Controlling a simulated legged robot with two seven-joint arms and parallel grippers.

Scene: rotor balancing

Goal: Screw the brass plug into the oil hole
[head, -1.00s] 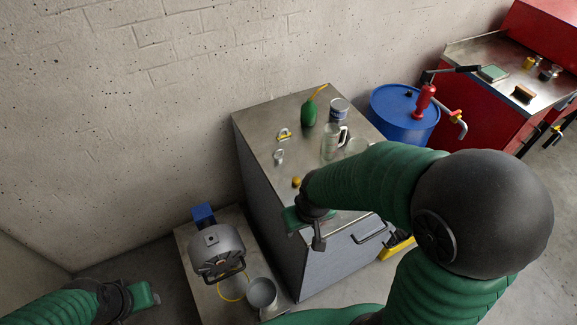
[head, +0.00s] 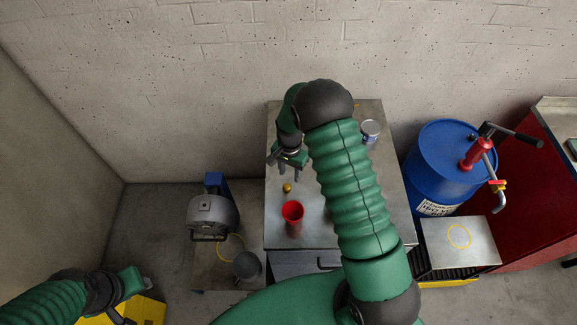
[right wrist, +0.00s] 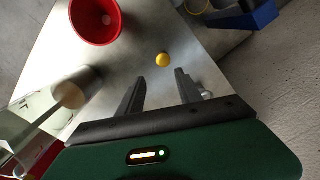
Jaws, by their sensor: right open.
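The small round brass plug (head: 287,188) lies on the metal cabinet top (head: 390,205), left of the middle. It also shows in the right wrist view (right wrist: 162,60), just beyond the gap between my fingers. My right gripper (head: 285,172) is open and empty above the cabinet top, close to the plug and not visibly touching it. In the right wrist view its two dark fingers (right wrist: 160,82) stand apart. My left gripper (head: 143,284) is at the lower left, away from the cabinet; its jaws are unclear. A grey machine (head: 213,214) stands left of the cabinet; I cannot make out the oil hole.
A red cup (head: 293,212) stands near the plug. My right arm covers part of the cabinet top. A tin (head: 370,131) is at the right. A grey bucket (head: 246,266) sits by the machine. A blue drum (head: 432,168) with a pump stands right of the cabinet.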

